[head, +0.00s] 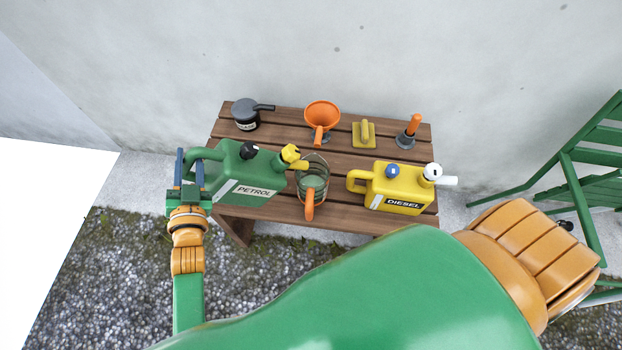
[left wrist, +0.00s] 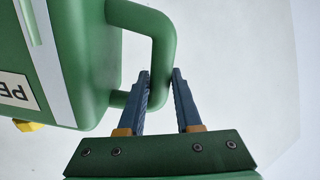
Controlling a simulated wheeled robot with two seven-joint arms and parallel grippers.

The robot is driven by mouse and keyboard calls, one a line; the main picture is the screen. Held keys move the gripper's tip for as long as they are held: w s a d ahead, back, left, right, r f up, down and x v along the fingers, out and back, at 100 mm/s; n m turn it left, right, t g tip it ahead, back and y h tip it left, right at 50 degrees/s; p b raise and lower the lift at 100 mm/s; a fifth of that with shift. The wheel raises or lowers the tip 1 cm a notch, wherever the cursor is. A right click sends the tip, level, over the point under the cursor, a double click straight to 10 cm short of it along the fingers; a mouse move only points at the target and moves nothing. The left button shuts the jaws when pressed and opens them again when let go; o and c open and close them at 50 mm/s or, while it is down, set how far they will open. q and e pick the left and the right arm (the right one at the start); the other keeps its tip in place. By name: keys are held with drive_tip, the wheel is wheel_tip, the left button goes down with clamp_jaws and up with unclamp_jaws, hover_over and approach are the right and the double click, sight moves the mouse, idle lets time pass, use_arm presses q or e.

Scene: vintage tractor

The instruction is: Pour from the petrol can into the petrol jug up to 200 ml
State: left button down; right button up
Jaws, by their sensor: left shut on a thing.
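The green petrol can (head: 247,185) with a white stripe and a PETROL label is at the table's left end. My left gripper (head: 189,166) is shut on its handle at the left. The handle also shows between the fingers in the left wrist view (left wrist: 165,45). The can's yellow spout (head: 292,154) points right, its end at the rim of the clear petrol jug (head: 312,178). The jug has an orange handle and shows green inside; I cannot read its level or see a stream. My right gripper is out of view.
The wooden table (head: 350,222) also holds a yellow diesel can (head: 398,188), a dark grey can (head: 245,114), an orange funnel (head: 322,114), a yellow float-like tool (head: 363,133) and an orange-handled item (head: 412,127). A green chair (head: 590,160) stands right. My arm hides the foreground.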

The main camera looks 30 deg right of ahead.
use_arm(q)
drive_tip(key=shift+r, duration=0.15)
idle(0.3)
drive_tip(key=shift+a+f+n+b, duration=0.15)
drive_tip(key=shift+f+n+b, duration=0.15)
drive_tip(key=shift+f+b, duration=0.4)
drive_tip(key=a+f+n+b, duration=0.3)
drive_tip(key=f+n+b, duration=0.4)
drive_tip(key=f+b, duration=0.85)
drive_tip(key=w+a+b, duration=0.2)
drive_tip(key=a, duration=0.5)
drive_tip(key=shift+w+a+r, duration=0.15)
drive_tip(key=shift+r, duration=0.05)
